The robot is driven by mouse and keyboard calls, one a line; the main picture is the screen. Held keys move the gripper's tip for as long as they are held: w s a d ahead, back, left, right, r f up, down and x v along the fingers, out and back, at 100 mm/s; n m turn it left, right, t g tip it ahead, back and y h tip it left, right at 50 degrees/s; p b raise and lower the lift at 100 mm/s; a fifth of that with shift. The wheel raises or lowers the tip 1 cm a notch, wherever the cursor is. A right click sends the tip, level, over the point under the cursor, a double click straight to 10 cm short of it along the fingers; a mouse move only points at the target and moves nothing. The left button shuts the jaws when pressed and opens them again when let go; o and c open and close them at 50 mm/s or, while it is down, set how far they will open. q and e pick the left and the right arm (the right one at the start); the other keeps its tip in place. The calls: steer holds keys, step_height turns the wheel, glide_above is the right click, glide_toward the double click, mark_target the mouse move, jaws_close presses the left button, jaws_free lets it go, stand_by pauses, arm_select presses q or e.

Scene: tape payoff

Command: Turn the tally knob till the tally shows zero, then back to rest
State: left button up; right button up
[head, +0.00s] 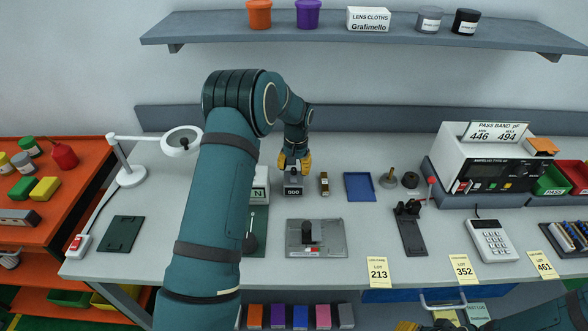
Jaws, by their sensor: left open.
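The tally (293,190) is a small dark grey box with a white-digit display, standing at the back middle of the bench. Its digits are too small to read surely. My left gripper (294,164) reaches down right above it, its yellow fingers open around the tally's top. The tally knob is hidden between or behind the fingers, and I cannot tell whether they touch it. My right gripper (408,326) shows only as a bit of yellow at the bottom edge, and its fingers cannot be made out.
A white box marked N (260,186) stands close left of the tally, partly behind my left arm. A small brass block (324,184) and a blue tray (360,187) are to its right. A grey plate fixture (316,246) lies in front. A shelf (360,32) hangs above.

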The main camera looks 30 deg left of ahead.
arm_select(q)
step_height(320, 180, up, 11)
steer(key=shift+d, duration=0.25)
steer(key=shift+f, duration=0.15)
stand_by(0.4)
